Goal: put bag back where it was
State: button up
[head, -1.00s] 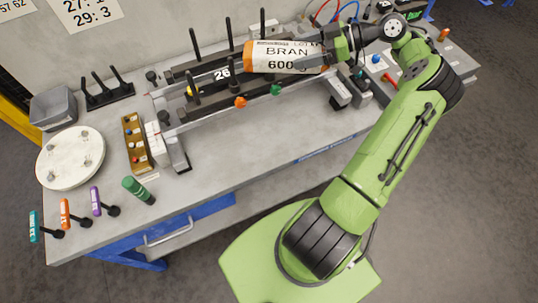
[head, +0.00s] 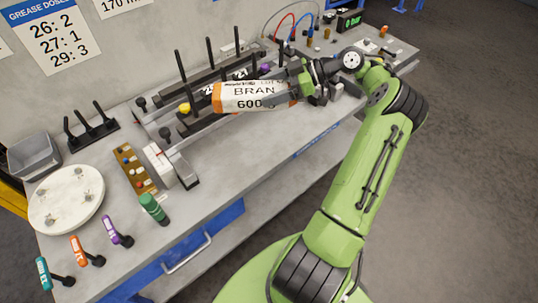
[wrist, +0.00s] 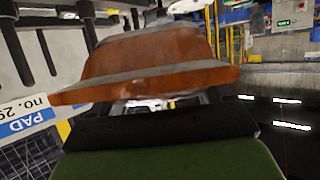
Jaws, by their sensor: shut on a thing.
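The bag (head: 247,97) is white with an orange end and black print reading "BRAN" and "600". My gripper (head: 290,95) is shut on its right end and holds it roughly level over the rail fixture on the bench. In the wrist view the bag's orange end (wrist: 160,60) fills the upper middle, past the dark gripper body. The rail fixture (head: 183,127) has upright black posts and is partly hidden behind the bag. Whether the bag touches the fixture I cannot tell.
A round white plate (head: 66,199), a grey bin (head: 35,155), a green cylinder (head: 153,208) and a brown tray (head: 133,167) stand at the left. Colored-tipped handles line the front left edge. The bench's front middle (head: 240,157) is clear.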

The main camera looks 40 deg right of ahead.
jog(key=shift+w+f+b, duration=0.25)
jog(key=shift+f+b, duration=0.05)
jog(key=shift+f, duration=0.15)
jog(key=a+f+b, duration=0.1)
jog(key=w+f+m+t+h+b, duration=0.1)
jog(key=b, duration=0.1)
jog(key=shift+a+f+m+t, duration=0.3)
jog(key=shift+a, duration=0.1)
jog(key=s+d+f+m+t+h+b, duration=0.4)
jog(key=d+m+h+b, duration=0.1)
jog(key=m+h+b, duration=0.5)
jog(key=shift+n, duration=0.5)
notch_tip(320, 180, down, 17)
jog(key=b, duration=0.5)
jog(key=shift+s+b, duration=0.1)
jog(key=shift+b, duration=0.2)
jog(key=shift+f, duration=0.2)
jog(key=o, duration=1.6)
jog(key=shift+o, duration=0.2)
